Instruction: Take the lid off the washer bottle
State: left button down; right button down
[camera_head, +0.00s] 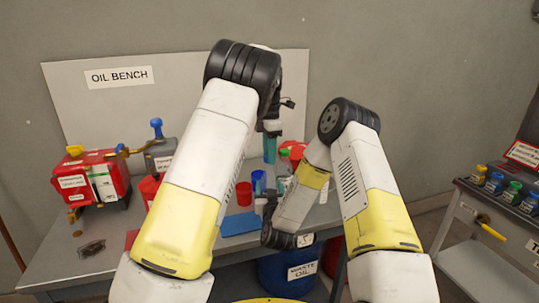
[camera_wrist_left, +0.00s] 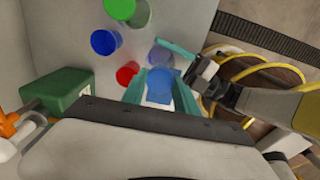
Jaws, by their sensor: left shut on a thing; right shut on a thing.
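The washer bottle's blue lid (camera_wrist_left: 158,81) sits between the teal fingers of my left gripper (camera_wrist_left: 162,94) in the left wrist view, and the gripper is shut on it. A pale body (camera_wrist_left: 157,99) shows just under the lid. I cannot tell whether lid and bottle are apart. In the head view my left gripper (camera_head: 270,148) points down above the bench. My right gripper (camera_head: 264,206) is lower, beside the bench's front edge, and also shows in the left wrist view (camera_wrist_left: 190,62). It is shut on what looks like the bottle's body, mostly hidden by my arms.
A red cup (camera_head: 244,193) and a blue cup (camera_head: 258,182) stand close by on the bench (camera_head: 100,262). A green-capped container (camera_wrist_left: 120,8) is farther off. A red machine (camera_head: 90,180) stands at the left. A blue waste-oil drum (camera_head: 285,275) is below the bench.

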pick_arm(q)
jog(key=shift+r, duration=0.1)
jog(key=shift+r, duration=1.9)
pick_arm(e)
jog(key=shift+c, duration=1.5)
grip_release()
